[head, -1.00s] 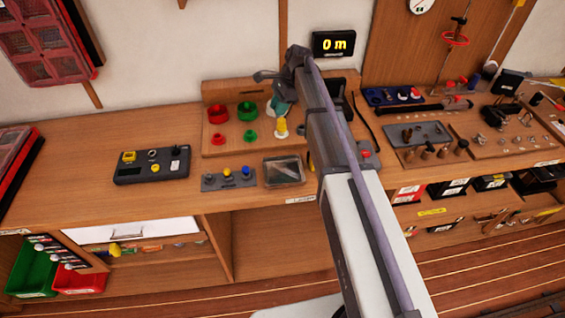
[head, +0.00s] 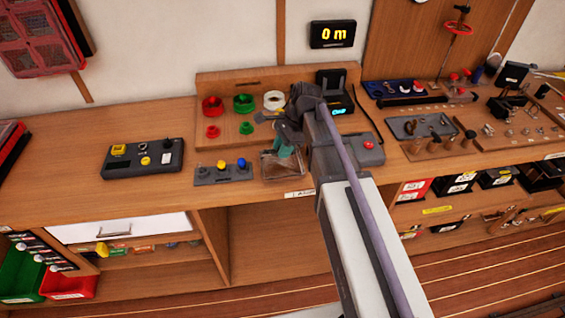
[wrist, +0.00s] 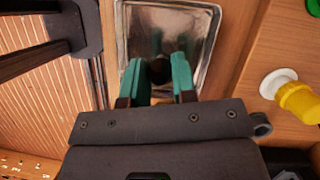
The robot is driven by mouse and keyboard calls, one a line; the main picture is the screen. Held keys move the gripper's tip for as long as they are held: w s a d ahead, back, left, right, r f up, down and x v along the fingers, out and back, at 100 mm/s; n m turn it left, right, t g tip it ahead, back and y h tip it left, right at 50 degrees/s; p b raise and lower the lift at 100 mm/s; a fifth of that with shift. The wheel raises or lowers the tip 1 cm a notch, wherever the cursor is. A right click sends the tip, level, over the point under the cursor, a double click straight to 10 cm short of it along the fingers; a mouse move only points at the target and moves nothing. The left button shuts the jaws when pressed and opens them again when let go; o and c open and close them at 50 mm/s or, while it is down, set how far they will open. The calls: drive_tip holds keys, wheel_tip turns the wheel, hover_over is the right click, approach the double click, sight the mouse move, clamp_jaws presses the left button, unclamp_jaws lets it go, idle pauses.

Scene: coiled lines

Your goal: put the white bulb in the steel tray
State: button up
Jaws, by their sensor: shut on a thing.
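The steel tray (head: 270,176) lies near the bench's front edge, and its shiny bottom shows in the wrist view (wrist: 140,30). My gripper (head: 288,151) points down over the tray. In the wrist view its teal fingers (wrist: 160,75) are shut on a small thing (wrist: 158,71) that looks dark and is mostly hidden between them. I cannot make out from its look whether this is the white bulb. No white bulb shows clearly elsewhere. The tray's near part is hidden behind the gripper in the wrist view.
A wooden rack (head: 225,82) behind the tray holds red, green and white rings. A yellow piece on a white base (wrist: 298,99) stands beside the tray in the wrist view. A grey block with coloured knobs (head: 222,174) is left of the tray.

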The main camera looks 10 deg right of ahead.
wheel_tip(320, 180, down, 4)
drive_tip(key=b, duration=0.3)
drive_tip(key=shift+r, duration=0.35)
drive_tip(key=shift+f, duration=0.2)
drive_tip(key=o, duration=0.9)
drive_tip(key=shift+r, duration=0.15)
